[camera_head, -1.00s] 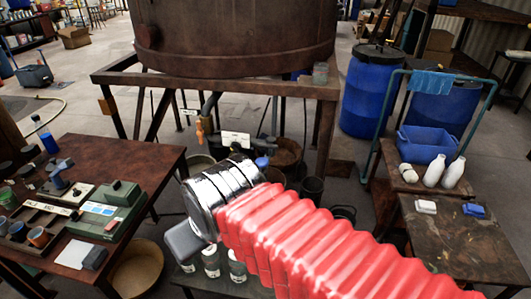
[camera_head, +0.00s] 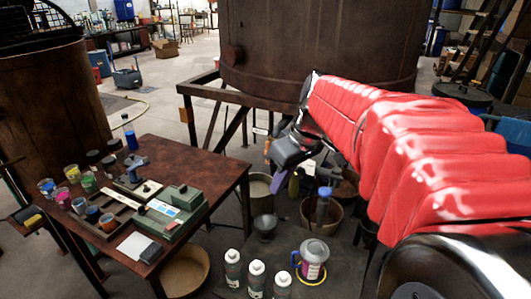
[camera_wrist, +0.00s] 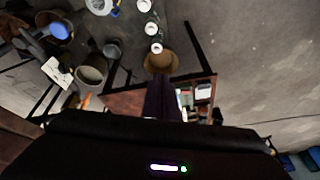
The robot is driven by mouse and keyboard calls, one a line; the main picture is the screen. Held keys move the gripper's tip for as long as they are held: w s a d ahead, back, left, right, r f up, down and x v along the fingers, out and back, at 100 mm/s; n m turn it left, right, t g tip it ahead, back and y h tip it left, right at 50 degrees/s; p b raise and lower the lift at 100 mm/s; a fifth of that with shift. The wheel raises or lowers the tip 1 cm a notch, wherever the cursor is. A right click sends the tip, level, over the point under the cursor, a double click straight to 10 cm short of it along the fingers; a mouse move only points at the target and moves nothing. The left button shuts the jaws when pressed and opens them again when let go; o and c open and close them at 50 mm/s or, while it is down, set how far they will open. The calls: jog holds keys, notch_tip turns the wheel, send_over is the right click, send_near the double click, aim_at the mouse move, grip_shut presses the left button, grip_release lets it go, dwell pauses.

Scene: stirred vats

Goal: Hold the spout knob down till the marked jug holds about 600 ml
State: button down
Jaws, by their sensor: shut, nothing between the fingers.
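The jug (camera_head: 313,258) stands upright on a yellow ring on the low dark table, with a blue handle and a purplish front. Its fill level cannot be read. It also shows at the top edge of the wrist view (camera_wrist: 99,4). My gripper (camera_head: 278,184) is shut and empty, its dark purple fingers pointing down, behind and left of the jug and apart from it. The shut fingers also show in the wrist view (camera_wrist: 162,80). An orange-ended outlet (camera_head: 267,147) hangs below the vat (camera_head: 320,45), left of my gripper. I cannot make out the spout knob for certain.
Several white-capped bottles (camera_head: 256,277) stand on the low table, left of the jug. A blue-topped item (camera_head: 323,193) and a bucket (camera_head: 261,192) are near my gripper. A brown workbench (camera_head: 165,165) with paint pots and trays fills the left.

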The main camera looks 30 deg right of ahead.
jog(key=w+d+f+n+t+y, duration=0.1)
jog(key=w+d+f+n, duration=0.1)
jog(key=d, duration=1.2)
jog(key=w+d+f+n+t+y, duration=0.1)
jog(key=w+d+f+n+y, duration=0.1)
jog(key=d, duration=1.3)
jog(key=shift+w+d+f, duration=0.2)
jog(key=shift+w+f, duration=0.25)
jog(key=shift+w, duration=0.25)
jog(key=shift+f, duration=0.1)
